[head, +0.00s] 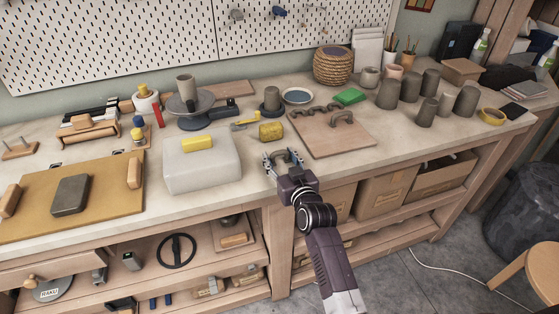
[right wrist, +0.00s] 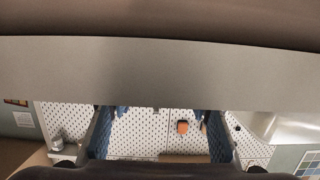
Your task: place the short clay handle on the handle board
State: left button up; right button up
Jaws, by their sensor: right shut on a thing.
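My right gripper (head: 284,161) is shut on a small dark grey curved clay handle (head: 288,155). It is at the worktable's front edge, left of the handle board. The handle board (head: 345,146) is a flat brown wooden board. A row of small dark handles (head: 318,109) lies along its back edge, and a larger arched handle (head: 342,117) stands near its right side. The front left of the board is bare. In the right wrist view both fingers of my right gripper (right wrist: 160,140) show, and a broad grey band hides the upper part. My left gripper is out of view.
A white block (head: 202,168) with a yellow sponge (head: 198,144) stands left of my gripper. The table's right front is clear.

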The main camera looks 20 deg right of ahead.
jog(key=shift+s, duration=0.2)
jog(key=o, duration=1.1)
